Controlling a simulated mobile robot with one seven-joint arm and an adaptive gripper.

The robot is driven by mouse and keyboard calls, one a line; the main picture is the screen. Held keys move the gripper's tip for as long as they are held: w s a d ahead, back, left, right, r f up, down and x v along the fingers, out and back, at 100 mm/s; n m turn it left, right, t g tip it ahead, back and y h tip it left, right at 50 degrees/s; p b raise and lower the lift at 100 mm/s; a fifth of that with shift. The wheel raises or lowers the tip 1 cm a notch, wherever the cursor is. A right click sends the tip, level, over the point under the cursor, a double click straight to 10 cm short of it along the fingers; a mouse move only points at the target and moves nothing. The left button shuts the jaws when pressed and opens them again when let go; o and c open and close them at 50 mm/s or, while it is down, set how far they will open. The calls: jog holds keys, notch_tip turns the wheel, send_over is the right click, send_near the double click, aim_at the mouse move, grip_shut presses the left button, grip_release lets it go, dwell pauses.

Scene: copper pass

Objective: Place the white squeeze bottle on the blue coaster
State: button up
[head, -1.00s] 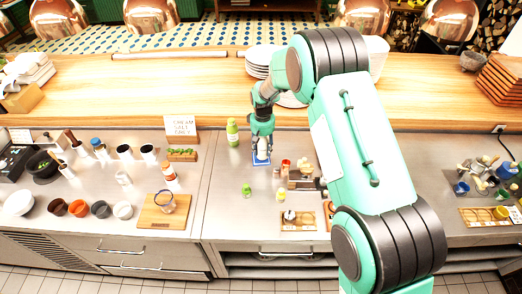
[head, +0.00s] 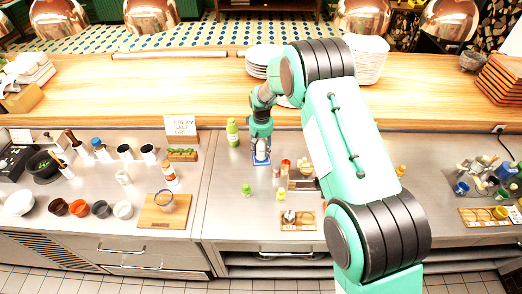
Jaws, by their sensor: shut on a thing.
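The white squeeze bottle (head: 261,151) is upright between the fingers of my gripper (head: 261,141), which is shut on it from above. The blue coaster (head: 261,161) lies on the steel counter directly under the bottle, and part of it is covered by the bottle. The bottle's base appears at the coaster, but I cannot tell whether it touches or hangs just above it.
A green bottle (head: 232,132) stands close left of my gripper. A wooden board with a glass (head: 165,203) is further left. Stacked plates (head: 262,62) stand on the wooden ledge behind.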

jog(key=shift+f, duration=0.2)
jog(key=shift+f, duration=0.2)
jog(key=o, duration=1.4)
jog(key=shift+c, duration=0.2)
jog(key=shift+r, duration=0.1)
notch_tip(320, 180, up, 12)
jog(key=shift+r, duration=0.1)
